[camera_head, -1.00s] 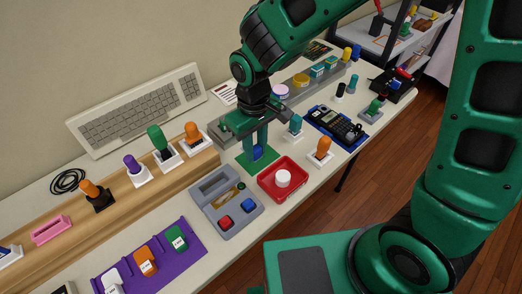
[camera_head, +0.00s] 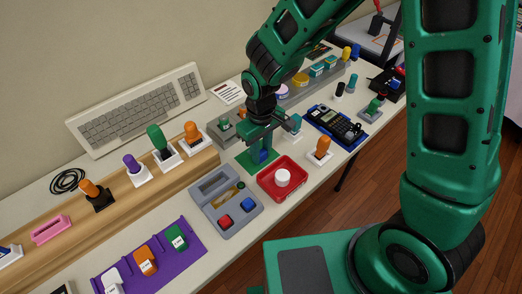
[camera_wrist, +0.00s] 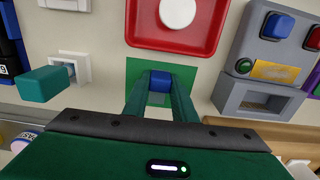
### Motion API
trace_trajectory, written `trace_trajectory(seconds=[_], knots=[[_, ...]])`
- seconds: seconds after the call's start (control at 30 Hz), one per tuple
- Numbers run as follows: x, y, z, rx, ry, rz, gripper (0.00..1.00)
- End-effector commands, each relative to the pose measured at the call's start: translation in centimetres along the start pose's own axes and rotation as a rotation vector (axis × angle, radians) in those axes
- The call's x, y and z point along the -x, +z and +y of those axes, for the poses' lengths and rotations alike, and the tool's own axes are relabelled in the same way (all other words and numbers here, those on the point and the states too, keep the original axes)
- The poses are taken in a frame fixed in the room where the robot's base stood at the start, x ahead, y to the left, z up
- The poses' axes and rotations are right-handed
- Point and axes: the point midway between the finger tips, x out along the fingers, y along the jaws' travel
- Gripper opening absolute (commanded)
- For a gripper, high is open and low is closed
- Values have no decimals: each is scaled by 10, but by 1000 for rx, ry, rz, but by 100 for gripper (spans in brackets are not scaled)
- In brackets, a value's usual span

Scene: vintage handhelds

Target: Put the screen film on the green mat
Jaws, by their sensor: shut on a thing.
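My gripper (camera_wrist: 160,84) is shut on a small blue piece (camera_wrist: 160,80), which I take to be the screen film. The fingers point down over the green mat (camera_wrist: 186,74), with the blue piece between their tips. In the head view the mat (camera_head: 250,165) lies flat on the table, and the blue piece (camera_head: 263,156) shows low between the fingers, over the mat. The fingers partly cover both. I cannot tell whether the blue piece touches the mat.
A red tray (camera_head: 262,188) with a white round piece stands close in front of the mat.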

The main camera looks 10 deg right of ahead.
Motion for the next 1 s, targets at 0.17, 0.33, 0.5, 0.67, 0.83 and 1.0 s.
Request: trace_trajectory(seconds=[0.17,0.33,0.5,0.67,0.83,1.0], knots=[[-2,0,0,0,0,-1,43],[-2,0,0,0,0,-1,43],[0,0,0,1,0,0,43],[14,-1,0,1,0,3,43],[45,-1,-1,1,0,5,43],[79,-1,-1,1,1,5,43]])
